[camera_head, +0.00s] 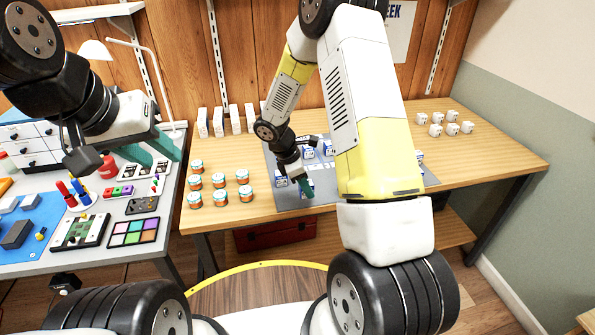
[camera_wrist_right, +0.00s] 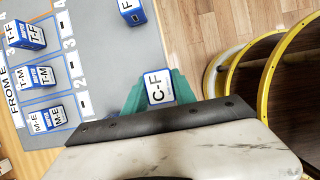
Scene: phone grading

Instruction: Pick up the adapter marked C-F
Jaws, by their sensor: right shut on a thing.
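The adapter marked C-F (camera_wrist_right: 158,86) is a small block with a white label. In the right wrist view it sits between the green fingertips of my right gripper (camera_wrist_right: 160,92), which is shut on it. In the head view my right gripper (camera_head: 304,187) is low over the front of the grey mat (camera_head: 318,204). The arm hides part of the mat. I cannot tell whether the adapter touches the mat. My left gripper (camera_head: 151,152) is open and empty, its teal fingers apart above the left table.
Blue-and-white adapters marked T-F (camera_wrist_right: 31,36), T-M (camera_wrist_right: 37,76) and M-E (camera_wrist_right: 45,113) stand in marked mat spaces. Another adapter (camera_wrist_right: 132,11) stands near the mat edge. Several jars (camera_head: 220,197) stand left of the mat. White cubes (camera_head: 436,130) are at the right.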

